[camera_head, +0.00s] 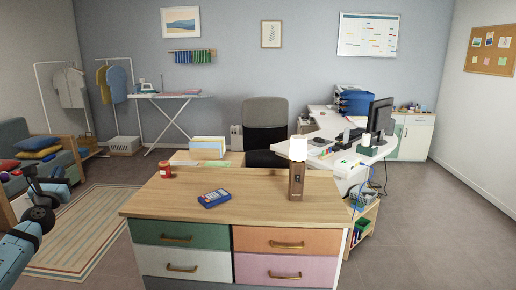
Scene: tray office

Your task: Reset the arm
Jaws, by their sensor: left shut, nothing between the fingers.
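My left arm comes in at the lower left, with blue and dark parts. Its gripper (32,178) is raised at the left edge, in front of the sofa and left of the wooden-topped drawer cabinet (255,192). The gripper is shut and empty, and touches nothing that I can see. My right arm and gripper are out of view.
On the cabinet top are a red jar (165,170), a blue calculator-like device (214,198) and a brown lamp (297,180). A sofa (14,134) with cushions stands at the left. A striped rug (85,232) lies between.

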